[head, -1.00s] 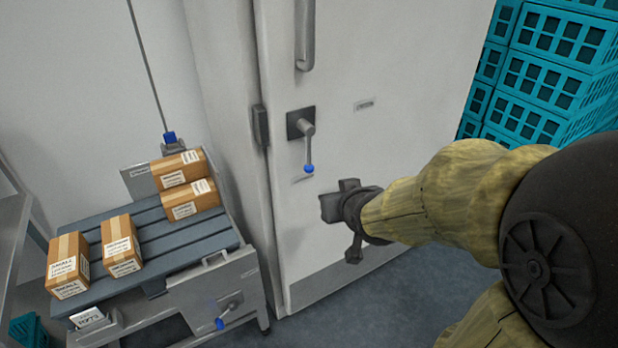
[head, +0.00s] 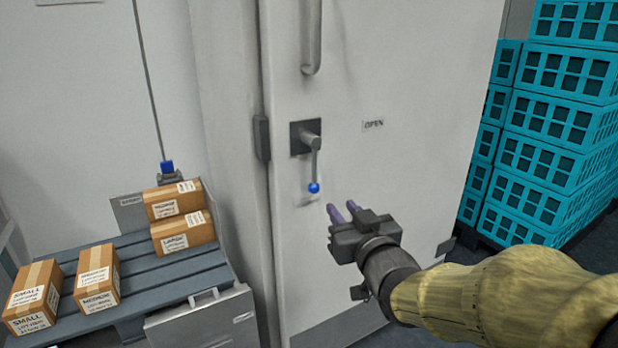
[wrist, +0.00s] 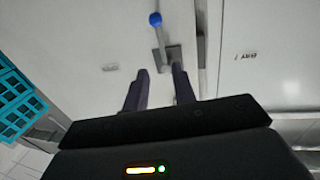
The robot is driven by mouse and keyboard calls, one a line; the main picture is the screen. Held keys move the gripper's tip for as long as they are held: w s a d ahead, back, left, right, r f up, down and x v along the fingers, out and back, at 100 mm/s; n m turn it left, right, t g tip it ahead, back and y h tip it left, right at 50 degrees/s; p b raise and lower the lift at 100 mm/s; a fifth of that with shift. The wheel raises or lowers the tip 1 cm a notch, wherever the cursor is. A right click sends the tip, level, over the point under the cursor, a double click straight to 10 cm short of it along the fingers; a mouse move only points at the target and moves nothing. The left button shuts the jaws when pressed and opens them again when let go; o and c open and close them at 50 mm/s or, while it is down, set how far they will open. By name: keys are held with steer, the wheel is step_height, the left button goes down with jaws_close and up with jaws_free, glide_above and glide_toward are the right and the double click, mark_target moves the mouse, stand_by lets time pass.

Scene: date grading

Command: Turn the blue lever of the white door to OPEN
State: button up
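The white door (head: 400,60) is shut and faces me. Its lever (head: 314,160) is a grey bar on a dark square plate, hanging down with a blue ball (head: 314,187) at its end. An OPEN label (head: 373,125) is on the door to the right of the lever. My gripper (head: 341,207) is just below and right of the ball, empty, its two purple fingers apart and pointing toward the door. In the wrist view the lever's ball (wrist: 155,19) shows beyond the open fingertips (wrist: 160,70), with no contact visible.
A long grey door handle (head: 313,40) is above the lever. Teal crates (head: 560,120) are stacked at the right. At the left, a slatted table (head: 150,275) bears several cardboard boxes. The door face around the lever is clear.

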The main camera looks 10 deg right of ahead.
steer(key=p, duration=0.9)
glide_toward(315, 173)
steer(key=w, duration=0.3)
steer(key=w+a, duration=0.1)
steer(key=w, duration=0.6)
steer(key=shift+w+a+f, duration=0.15)
steer(key=shift+w, duration=0.1)
steer(key=shift+c, duration=0.2)
jaws_close()
